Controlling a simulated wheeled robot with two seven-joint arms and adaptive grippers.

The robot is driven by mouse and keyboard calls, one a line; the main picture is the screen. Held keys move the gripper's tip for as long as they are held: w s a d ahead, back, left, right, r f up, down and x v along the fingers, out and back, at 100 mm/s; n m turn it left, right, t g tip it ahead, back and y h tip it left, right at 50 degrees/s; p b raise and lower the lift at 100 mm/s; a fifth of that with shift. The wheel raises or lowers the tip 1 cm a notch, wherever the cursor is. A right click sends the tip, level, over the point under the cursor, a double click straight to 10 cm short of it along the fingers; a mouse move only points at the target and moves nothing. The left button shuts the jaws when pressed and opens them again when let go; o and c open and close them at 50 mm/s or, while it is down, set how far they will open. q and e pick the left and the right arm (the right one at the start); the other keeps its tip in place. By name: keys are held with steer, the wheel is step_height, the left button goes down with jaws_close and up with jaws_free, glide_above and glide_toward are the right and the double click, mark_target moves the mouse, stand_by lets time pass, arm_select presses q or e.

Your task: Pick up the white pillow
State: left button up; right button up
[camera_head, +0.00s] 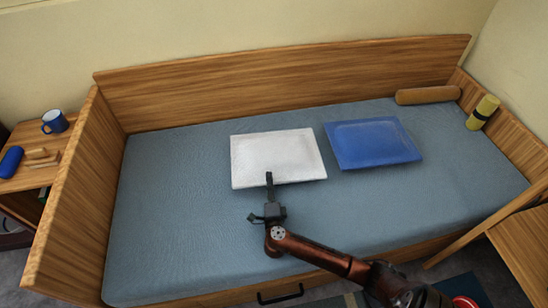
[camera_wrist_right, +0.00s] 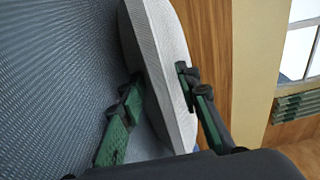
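The white pillow (camera_head: 278,155) lies on the grey-blue mattress (camera_head: 180,230), left of the blue pillow (camera_head: 372,143). My right gripper (camera_head: 269,182) is at its near edge, with one finger showing over the top face. In the right wrist view the white pillow (camera_wrist_right: 165,70) stands between the two spread fingers of the right gripper (camera_wrist_right: 161,88). One finger is on the mattress side and the other on the top side. I see no clear grip on it. The left gripper is not in view.
A wooden headboard, back panel (camera_head: 290,80) and side panels enclose the bed. A brown bolster (camera_head: 428,95) and a yellow roll (camera_head: 482,112) lie at the right end. A side table at left holds a blue mug (camera_head: 55,122). The mattress is clear around the pillows.

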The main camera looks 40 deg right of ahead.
steer(key=shift+r, duration=0.1)
jaws_close()
stand_by(0.6)
